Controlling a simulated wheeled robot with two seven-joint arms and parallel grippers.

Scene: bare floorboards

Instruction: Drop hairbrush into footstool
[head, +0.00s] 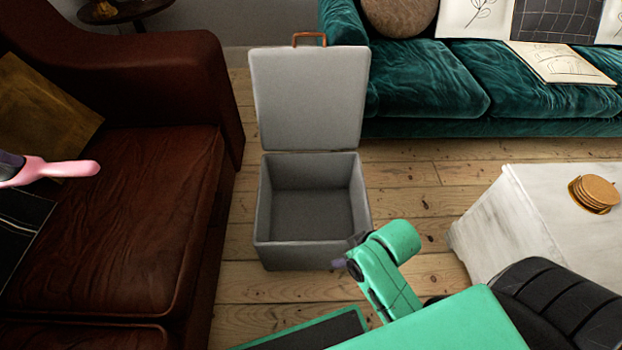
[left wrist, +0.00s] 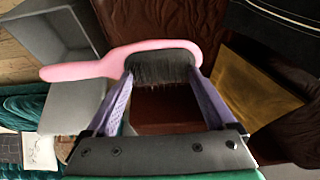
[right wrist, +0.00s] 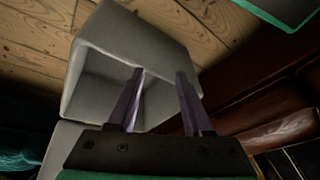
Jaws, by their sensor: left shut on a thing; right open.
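The footstool (head: 311,245) is a grey box with its lid (head: 308,98) raised at the back and its inside empty. The pink hairbrush (head: 62,169) is at the left edge of the head view, above the brown sofa. My left gripper (left wrist: 165,88) is shut on the hairbrush (left wrist: 95,69) at its dark bristle head, the handle pointing left in the left wrist view. My right gripper (right wrist: 160,72) is open and empty near the footstool (right wrist: 105,35), whose opening shows in the right wrist view. In the head view, my right arm covers the area just right of the footstool's front.
A brown leather sofa (head: 130,215) stands left of the footstool. A green velvet sofa (head: 430,85) is behind it on the right. A white table (head: 520,225) with coasters (head: 594,192) stands at right. Bare floorboards (head: 410,180) lie between.

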